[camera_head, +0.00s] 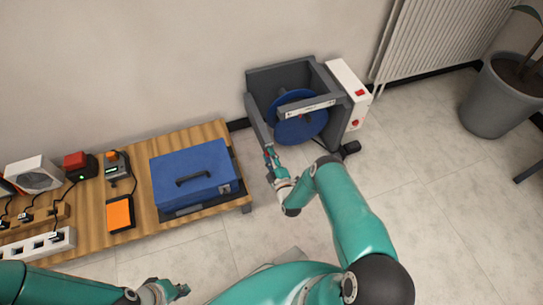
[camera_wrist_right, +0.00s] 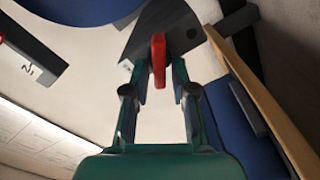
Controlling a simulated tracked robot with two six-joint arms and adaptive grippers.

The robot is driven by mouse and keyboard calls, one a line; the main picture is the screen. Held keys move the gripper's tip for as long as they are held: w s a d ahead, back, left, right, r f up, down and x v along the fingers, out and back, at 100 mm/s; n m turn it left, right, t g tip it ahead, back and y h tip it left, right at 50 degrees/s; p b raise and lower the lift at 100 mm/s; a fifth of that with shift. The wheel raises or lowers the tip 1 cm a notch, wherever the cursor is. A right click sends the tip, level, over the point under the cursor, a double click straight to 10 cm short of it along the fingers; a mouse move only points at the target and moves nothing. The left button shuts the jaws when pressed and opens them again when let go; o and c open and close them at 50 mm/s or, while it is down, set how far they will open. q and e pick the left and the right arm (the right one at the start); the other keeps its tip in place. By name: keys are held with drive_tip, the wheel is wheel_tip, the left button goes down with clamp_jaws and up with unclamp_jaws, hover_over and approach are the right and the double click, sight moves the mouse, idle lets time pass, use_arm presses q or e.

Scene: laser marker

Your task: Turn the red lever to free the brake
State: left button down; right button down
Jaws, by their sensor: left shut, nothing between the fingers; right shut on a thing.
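The red lever (camera_wrist_right: 158,58) stands upright between the fingertips of my right gripper (camera_wrist_right: 160,82) in the right wrist view. It sits in front of a dark grey plate (camera_wrist_right: 176,36). In the head view my right gripper (camera_head: 271,160) is at the front left of a grey machine (camera_head: 256,118) with blue discs (camera_head: 301,127). My left gripper (camera_head: 180,290) is shut and empty, low in the head view, away from the machine.
A wooden table (camera_head: 142,215) at the left carries a blue case (camera_head: 195,168), an orange-faced device (camera_head: 120,213) and a white power strip (camera_head: 38,245). A white box (camera_head: 349,88) with red controls is on the machine's right. The tiled floor at right is mostly clear, with a potted plant (camera_head: 504,98).

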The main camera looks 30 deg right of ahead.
drive_tip(key=n, duration=0.6)
drive_tip(key=shift+w+a+f+n, duration=0.15)
drive_tip(key=shift+a+f+n, duration=0.15)
drive_tip(key=shift+n, duration=0.1)
idle(0.3)
drive_tip(key=c, duration=1.2)
unclamp_jaws()
drive_tip(key=shift+f, duration=0.1)
drive_tip(key=shift+d, duration=0.1)
wheel_tip(320, 180, up, 9)
drive_tip(key=shift+d, duration=0.1)
drive_tip(key=shift+r, duration=0.5)
